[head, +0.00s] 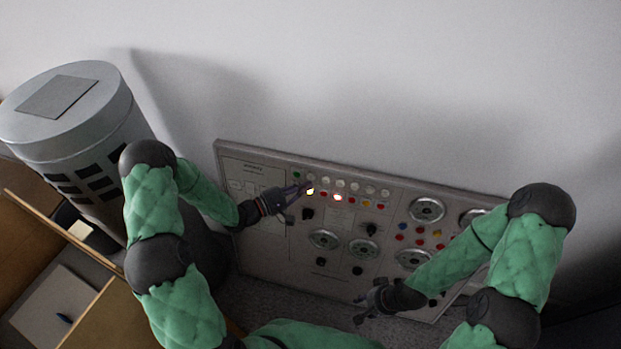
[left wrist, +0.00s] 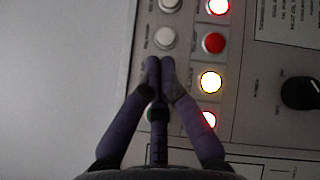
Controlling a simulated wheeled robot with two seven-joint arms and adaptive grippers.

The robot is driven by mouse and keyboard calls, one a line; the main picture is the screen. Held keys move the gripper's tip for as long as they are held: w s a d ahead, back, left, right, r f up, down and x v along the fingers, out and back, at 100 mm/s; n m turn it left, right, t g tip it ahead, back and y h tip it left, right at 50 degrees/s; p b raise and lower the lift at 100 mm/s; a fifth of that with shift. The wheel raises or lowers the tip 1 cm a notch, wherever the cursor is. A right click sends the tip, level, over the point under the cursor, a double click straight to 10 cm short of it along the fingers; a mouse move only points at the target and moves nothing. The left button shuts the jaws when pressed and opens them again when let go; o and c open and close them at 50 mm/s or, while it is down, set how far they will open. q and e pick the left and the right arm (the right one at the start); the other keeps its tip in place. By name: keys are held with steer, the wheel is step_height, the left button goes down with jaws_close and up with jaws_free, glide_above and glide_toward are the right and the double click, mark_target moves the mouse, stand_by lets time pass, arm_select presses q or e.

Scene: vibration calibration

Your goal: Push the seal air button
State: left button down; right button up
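The control panel (head: 262,255) leans near the wall with rows of small buttons. I cannot read which label says seal air. My left gripper (head: 303,187) is at the left end of the button rows; in the left wrist view its fingertips (left wrist: 160,66) are together, with nothing between them. They lie over the white-button column, just below a white button (left wrist: 165,39) and left of a lit yellow button (left wrist: 210,82). A green button (left wrist: 150,115) is partly hidden by the fingers. Contact cannot be told. My right gripper (head: 364,305) is over the panel's lower edge, its fingers unclear.
A red button (left wrist: 213,42) and a lit red button (left wrist: 218,6) are close by. A black knob (left wrist: 300,93) sits to their right. A grey cylinder (head: 65,110) and a wooden box (head: 100,315) stand at the left.

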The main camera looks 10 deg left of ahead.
arm_select(q)
steer(key=shift+w, duration=0.2)
steer(key=shift+w, duration=0.25)
steer(key=shift+w+f, duration=0.1)
steer(key=shift+w, duration=0.25)
stand_by(0.9)
steer(key=shift+s, duration=0.15)
steer(key=shift+s+p, duration=0.55)
steer(key=shift+s, duration=0.1)
steer(key=s+p, duration=0.1)
steer(key=s, duration=0.1)
steer(key=s+r+p, duration=0.1)
steer(key=s, duration=0.2)
steer(key=shift+r, duration=0.15)
